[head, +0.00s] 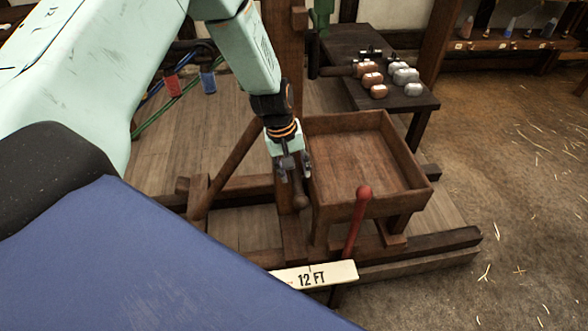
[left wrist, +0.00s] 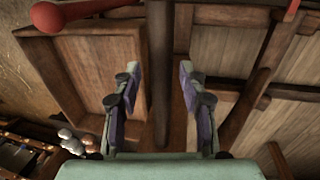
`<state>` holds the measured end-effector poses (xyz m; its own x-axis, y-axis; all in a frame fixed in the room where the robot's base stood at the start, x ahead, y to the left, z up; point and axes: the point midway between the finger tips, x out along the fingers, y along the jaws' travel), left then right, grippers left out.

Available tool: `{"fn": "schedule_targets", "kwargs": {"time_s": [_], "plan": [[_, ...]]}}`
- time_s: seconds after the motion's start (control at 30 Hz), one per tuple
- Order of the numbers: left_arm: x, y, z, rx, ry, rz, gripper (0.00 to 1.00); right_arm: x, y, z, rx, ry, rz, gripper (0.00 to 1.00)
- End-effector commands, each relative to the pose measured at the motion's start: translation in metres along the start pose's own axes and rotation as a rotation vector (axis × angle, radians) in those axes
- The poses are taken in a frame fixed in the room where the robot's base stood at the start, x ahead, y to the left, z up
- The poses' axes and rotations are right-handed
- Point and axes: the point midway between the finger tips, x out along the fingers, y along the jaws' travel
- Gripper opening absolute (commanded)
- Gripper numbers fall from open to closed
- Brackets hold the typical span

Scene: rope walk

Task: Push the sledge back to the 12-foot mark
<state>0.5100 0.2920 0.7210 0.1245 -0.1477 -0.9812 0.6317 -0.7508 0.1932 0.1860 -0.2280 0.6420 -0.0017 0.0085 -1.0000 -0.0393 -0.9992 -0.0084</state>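The sledge is a heavy wooden frame with an upright post (head: 284,60), a slanting brace (head: 230,170) and an open, empty wooden tray (head: 350,150). A white board (head: 312,277) marked "12 FT" lies at its near side, beside a red-topped lever (head: 357,215). A round-ended wooden handle (head: 299,192) stands at the tray's left edge. My left gripper (head: 293,170) is just above this handle, fingers apart. In the left wrist view a dark wooden bar (left wrist: 160,70) lies between the open fingers (left wrist: 160,100), with gaps on both sides. My right gripper is out of view.
A dark table (head: 350,45) with several copper and silver weights (head: 371,79) stands behind the tray. Coloured strands (head: 173,86) run at the back left. Straw-strewn bare floor (head: 510,190) is open on the right. Shelves (head: 510,45) line the back right.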

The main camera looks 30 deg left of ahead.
Motion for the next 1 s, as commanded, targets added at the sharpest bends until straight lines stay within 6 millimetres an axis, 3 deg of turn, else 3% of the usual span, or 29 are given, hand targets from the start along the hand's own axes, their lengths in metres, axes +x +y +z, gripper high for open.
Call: {"fn": "schedule_targets", "kwargs": {"time_s": [0.43,1.0], "plan": [[0.0001,-0.0004,0.0004,-0.001,-0.001,0.0,0.01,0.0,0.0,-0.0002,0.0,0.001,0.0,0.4],[0.0004,-0.0005,0.0009,-0.001,-0.002,-0.001,0.0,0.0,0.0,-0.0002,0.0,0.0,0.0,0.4]]}}
